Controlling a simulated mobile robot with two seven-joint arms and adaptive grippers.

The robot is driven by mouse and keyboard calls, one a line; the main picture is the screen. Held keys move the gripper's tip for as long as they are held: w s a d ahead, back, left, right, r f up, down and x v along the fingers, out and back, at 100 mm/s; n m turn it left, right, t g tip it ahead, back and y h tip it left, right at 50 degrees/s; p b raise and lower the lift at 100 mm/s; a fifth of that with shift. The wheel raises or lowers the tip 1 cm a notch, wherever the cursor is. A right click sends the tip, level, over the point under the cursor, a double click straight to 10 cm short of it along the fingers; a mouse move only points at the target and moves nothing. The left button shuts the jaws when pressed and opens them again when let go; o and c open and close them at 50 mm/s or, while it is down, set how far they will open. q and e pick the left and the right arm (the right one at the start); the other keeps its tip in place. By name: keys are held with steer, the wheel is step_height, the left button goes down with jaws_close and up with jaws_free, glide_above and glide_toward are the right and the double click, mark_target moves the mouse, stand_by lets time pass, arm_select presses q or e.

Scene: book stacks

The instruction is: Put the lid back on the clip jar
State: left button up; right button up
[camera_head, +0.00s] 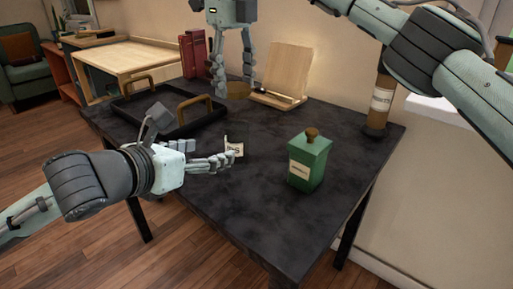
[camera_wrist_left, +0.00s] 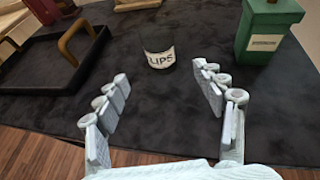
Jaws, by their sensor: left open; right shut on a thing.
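The clip jar (camera_head: 234,149) is a small clear jar with a white label, standing on the dark table. In the left wrist view the jar (camera_wrist_left: 160,58) shows "LIPS" on its label, ahead of and between my fingers. Its glass is hard to make out. My left gripper (camera_head: 229,160) is open and empty, low over the table beside the jar. Its spread fingers also show in the left wrist view (camera_wrist_left: 165,88). My right gripper (camera_head: 233,88) is shut on a round brown wooden lid (camera_head: 237,91), toward the back of the table, behind the jar.
A green canister (camera_head: 308,165) with a wooden knob stands right of the jar. A black tray (camera_head: 148,122) with wooden handles lies at left. A wooden stand (camera_head: 285,75), red books (camera_head: 193,55) and a brown cylinder (camera_head: 378,105) are at the back. The front table is clear.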

mark_target(231, 145)
arm_select(q)
steer(key=shift+d+r, duration=0.1)
stand_by(0.3)
steer(key=x, duration=1.2)
jaws_close()
stand_by(0.3)
